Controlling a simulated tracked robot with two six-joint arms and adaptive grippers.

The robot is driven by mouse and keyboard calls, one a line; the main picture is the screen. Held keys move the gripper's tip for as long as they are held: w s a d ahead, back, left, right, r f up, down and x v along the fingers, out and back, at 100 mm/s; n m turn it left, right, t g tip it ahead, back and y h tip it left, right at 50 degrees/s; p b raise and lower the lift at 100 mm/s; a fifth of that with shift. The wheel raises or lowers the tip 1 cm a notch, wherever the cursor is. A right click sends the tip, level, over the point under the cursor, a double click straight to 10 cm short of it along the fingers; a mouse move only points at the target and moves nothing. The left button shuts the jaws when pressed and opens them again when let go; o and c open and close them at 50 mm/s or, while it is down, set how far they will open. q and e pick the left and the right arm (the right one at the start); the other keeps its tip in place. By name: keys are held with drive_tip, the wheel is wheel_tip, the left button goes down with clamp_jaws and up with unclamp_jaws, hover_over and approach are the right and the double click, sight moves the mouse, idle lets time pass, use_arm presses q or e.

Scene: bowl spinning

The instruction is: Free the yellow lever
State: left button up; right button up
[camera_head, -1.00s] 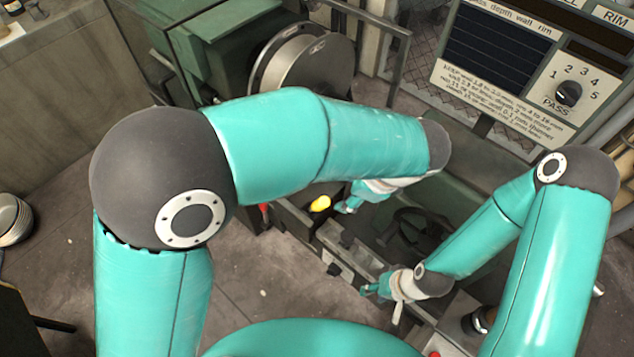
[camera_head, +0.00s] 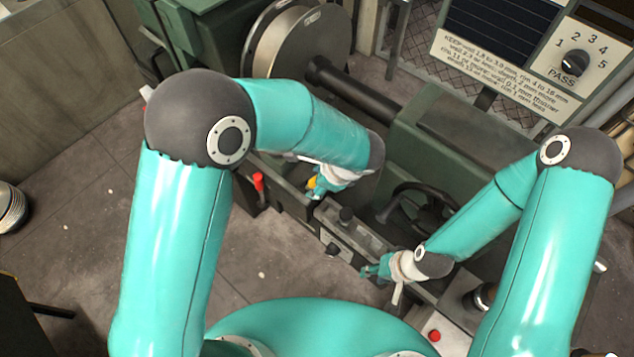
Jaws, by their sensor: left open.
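The yellow lever (camera_head: 311,182) shows only as a small yellow patch at the front of the green machine, mostly hidden by my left gripper. My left gripper (camera_head: 314,190) is open at the lever, its fingers pointing down and left. I cannot tell whether its fingers touch the lever or stand around it. My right gripper (camera_head: 368,271) is lower and to the right, beside the machine's front rail, clear of the lever. Its fingers are too small to tell open from shut.
A red-tipped lever (camera_head: 258,182) stands left of the yellow one. Black knobs (camera_head: 346,214) sit on the front rail. A handwheel (camera_head: 418,208) lies behind, and a large metal disc (camera_head: 296,45) is at the back. A red button (camera_head: 434,336) is at the front.

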use_arm(q)
drive_tip(key=shift+a+f, duration=0.15)
drive_tip(key=shift+f, duration=0.2)
drive_tip(key=shift+c, duration=0.2)
clamp_jaws()
